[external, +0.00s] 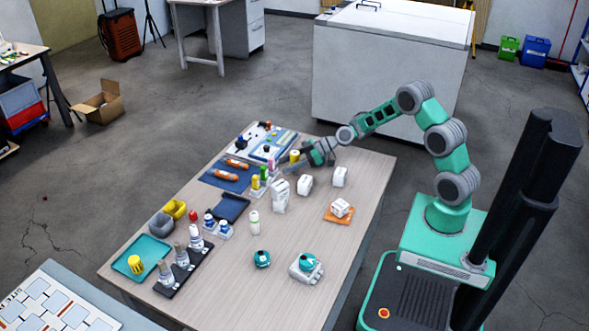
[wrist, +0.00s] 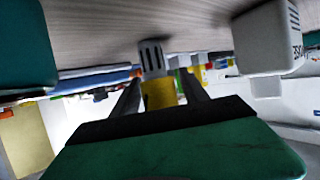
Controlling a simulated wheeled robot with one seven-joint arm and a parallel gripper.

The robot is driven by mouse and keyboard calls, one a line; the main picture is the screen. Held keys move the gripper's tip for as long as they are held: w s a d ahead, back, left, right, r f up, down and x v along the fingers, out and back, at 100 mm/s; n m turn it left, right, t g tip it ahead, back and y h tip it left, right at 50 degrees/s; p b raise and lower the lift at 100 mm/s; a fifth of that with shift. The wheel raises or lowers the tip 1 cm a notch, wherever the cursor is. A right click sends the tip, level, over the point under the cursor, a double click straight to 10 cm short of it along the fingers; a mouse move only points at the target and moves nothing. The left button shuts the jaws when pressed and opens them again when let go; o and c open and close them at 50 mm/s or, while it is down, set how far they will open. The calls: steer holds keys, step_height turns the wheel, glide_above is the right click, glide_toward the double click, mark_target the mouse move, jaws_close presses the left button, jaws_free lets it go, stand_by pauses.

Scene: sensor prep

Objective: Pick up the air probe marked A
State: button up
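My gripper (external: 291,163) is over the far part of the table, reaching left. In the wrist view my gripper (wrist: 163,88) has its fingers on both sides of a yellow probe (wrist: 160,95) with a grey slotted end (wrist: 152,58), and looks shut on it. The slotted end points toward the table. In the external view the yellow top of this probe (external: 295,156) shows at my fingertips; its lower part is hidden. No letter A is readable on it. Similar probes, yellow-green (external: 255,182), green (external: 264,172) and pink (external: 270,163), stand just left of my gripper.
White boxy devices (external: 280,195) (external: 304,185) (external: 340,176) stand close to my gripper. A blue tray (external: 228,183) with orange items lies to the left. A black rack (external: 170,288) with bottles is at the near left.

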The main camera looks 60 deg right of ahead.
jaws_close()
stand_by(0.3)
steer(key=shift+r, duration=0.1)
